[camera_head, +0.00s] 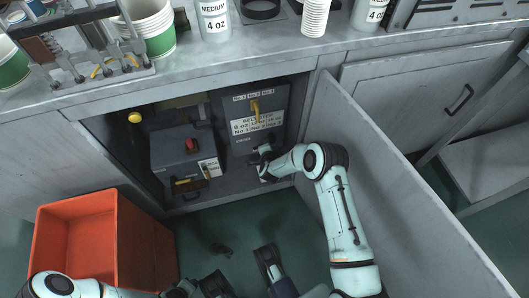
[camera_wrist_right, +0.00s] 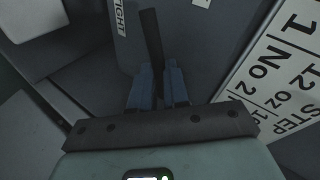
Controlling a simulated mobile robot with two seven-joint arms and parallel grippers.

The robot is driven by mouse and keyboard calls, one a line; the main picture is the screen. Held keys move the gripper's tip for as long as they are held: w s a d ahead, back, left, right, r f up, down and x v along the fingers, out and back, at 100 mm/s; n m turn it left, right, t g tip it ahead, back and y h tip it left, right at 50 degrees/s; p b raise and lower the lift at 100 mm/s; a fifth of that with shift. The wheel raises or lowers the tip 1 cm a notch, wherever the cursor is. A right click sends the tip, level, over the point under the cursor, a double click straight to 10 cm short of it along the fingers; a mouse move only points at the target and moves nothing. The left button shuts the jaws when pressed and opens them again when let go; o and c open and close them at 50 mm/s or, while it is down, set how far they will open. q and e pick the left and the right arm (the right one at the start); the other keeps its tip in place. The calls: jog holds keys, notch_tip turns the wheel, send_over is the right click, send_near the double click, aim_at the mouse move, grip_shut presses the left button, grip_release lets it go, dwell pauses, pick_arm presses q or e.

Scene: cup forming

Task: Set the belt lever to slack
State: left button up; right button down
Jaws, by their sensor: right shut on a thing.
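The belt lever (camera_wrist_right: 152,38) is a dark, narrow bar in the right wrist view, standing out of a grey panel. A small label (camera_wrist_right: 117,15), partly cut off and seeming to read TIGHT, is beside it. My right gripper (camera_wrist_right: 157,80) is shut on the lever, its blue-grey fingers on either side. In the head view my right gripper (camera_head: 264,158) reaches into the open cabinet, at the lower front of the grey belt box (camera_head: 240,115), and hides most of the lever. My left arm (camera_head: 65,287) is low at the left; its fingers cannot be made out clearly.
The open cabinet door (camera_head: 400,190) is right of my right arm. An orange bin (camera_head: 85,240) stands on the floor at left. Cups line the counter.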

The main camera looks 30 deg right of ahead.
pick_arm(q)
jog(key=shift+s+a, duration=0.25)
jog(key=shift+a, duration=0.2)
pick_arm(e)
jog(key=shift+a+r+m+y, duration=0.15)
jog(key=shift+r+m+y, duration=0.05)
jog(key=shift+m+y, duration=0.35)
jog(key=c, duration=1.1)
grip_release()
jog(key=shift+r, duration=0.1)
